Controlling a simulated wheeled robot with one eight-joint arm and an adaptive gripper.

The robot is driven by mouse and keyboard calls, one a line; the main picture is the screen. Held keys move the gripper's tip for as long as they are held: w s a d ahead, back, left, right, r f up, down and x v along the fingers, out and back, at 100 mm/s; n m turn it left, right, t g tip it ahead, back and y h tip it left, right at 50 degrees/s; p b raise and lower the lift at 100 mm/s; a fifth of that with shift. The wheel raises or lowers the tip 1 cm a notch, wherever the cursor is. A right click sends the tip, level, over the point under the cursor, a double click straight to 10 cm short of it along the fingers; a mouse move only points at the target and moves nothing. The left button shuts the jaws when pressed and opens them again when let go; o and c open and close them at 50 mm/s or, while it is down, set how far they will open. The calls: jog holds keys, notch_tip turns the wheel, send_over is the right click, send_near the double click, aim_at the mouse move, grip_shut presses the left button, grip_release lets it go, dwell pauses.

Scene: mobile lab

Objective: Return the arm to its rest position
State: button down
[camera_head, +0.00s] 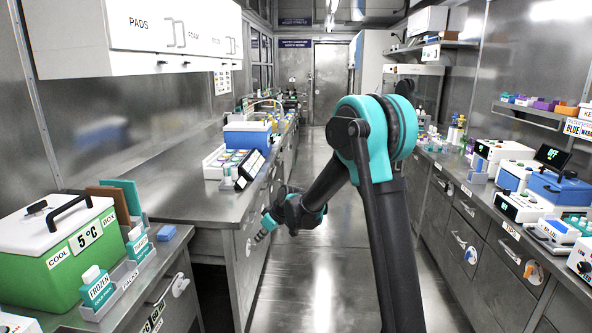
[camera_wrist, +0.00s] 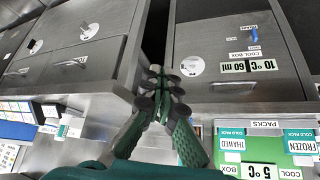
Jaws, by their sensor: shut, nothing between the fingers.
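My arm rises from the bottom of the head view, bends at a teal elbow joint and folds down to the left. My gripper (camera_head: 263,235) hangs over the aisle beside the left bench's drawer fronts, apart from the bench as far as I can tell. In the wrist view, the dark, ridged fingers of my gripper (camera_wrist: 161,92) come together at their tips with nothing between them. Behind them are grey drawer fronts, with a dark gap between two cabinets.
Instruments such as a blue device (camera_head: 560,187) line the right bench. The aisle floor (camera_head: 322,265) is clear.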

jog(key=s+d+r+m+h, duration=0.1)
jog(key=s+d+m+h, duration=0.15)
jog(key=s+d, duration=0.7)
jog(key=s+d+r+m+h, duration=0.15)
jog(key=s+d+m, duration=0.35)
jog(key=d, duration=0.7)
jog(key=s+d+f+m+h, duration=0.1)
jog(key=s+d+f+m, duration=0.1)
jog(key=s+d, duration=0.3)
jog(key=s+d+f+m+h, duration=0.1)
jog(key=s+d, duration=0.5)
jog(key=s, duration=0.6)
jog(key=shift+f+m+t, duration=0.3)
jog(key=shift+f+m, duration=0.15)
jog(key=shift+f, duration=0.25)
jog(key=shift+d, duration=0.1)
